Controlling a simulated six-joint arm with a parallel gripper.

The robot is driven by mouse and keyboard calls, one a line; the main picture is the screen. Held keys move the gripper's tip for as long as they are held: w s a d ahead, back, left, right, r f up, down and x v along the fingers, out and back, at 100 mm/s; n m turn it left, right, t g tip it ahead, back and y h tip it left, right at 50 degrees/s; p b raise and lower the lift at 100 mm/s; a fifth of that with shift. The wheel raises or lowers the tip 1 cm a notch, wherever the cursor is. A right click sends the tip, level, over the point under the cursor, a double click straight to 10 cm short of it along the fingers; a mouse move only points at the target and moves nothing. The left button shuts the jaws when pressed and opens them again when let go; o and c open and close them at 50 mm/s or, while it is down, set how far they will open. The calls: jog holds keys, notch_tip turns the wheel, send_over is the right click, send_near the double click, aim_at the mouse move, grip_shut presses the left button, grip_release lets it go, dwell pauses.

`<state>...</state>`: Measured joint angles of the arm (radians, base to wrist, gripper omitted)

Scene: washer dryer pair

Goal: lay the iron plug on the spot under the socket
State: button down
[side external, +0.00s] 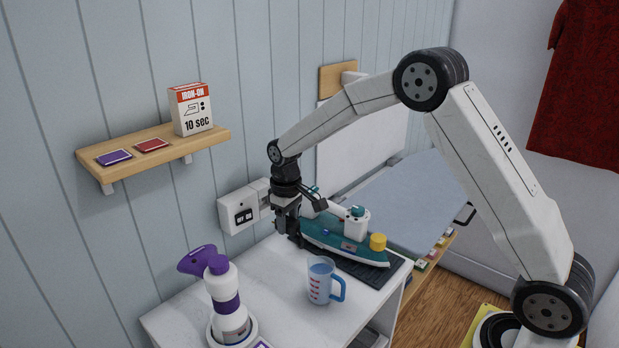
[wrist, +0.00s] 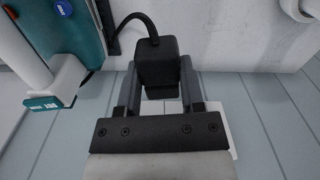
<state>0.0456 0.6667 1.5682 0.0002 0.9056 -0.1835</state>
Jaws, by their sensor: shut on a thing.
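My gripper (side external: 294,232) points down at the wall end of the white worktop, beside the iron. In the wrist view its fingers (wrist: 158,92) are shut on the black iron plug (wrist: 157,62), one on each side, and a black cord (wrist: 136,20) loops from it toward the iron. The teal and white iron (side external: 345,243) lies on a dark mat; part of it shows in the wrist view (wrist: 88,30). The white socket plate (side external: 239,210) is on the wall left of my gripper. I cannot make out a marked spot under it.
A blue-handled measuring jug (side external: 320,281) and a white and purple steamer (side external: 228,300) stand on the worktop (side external: 272,270). A wooden shelf (side external: 145,143) holds a box (side external: 192,110). The worktop between the steamer and my gripper is mostly clear.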

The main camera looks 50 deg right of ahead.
aim_at(280, 269)
jog(key=shift+w+a+f+n, duration=0.2)
jog(key=shift+a+f+n, duration=0.25)
jog(key=shift+f, duration=1.45)
jog(key=shift+w+a+f+n, duration=0.25)
jog(key=shift+f+n, duration=0.3)
jog(key=shift+f, duration=1.35)
jog(key=shift+w+a+f+n, duration=0.2)
jog(key=shift+a+f+n, duration=0.25)
jog(key=shift+f, duration=1.45)
jog(key=shift+d+f, duration=0.1)
jog(key=shift+f, duration=0.1)
jog(key=shift+c, duration=1.1)
grip_release()
jog(key=shift+r, duration=0.1)
notch_tip(280, 269, up, 12)
jog(key=shift+r, duration=0.1)
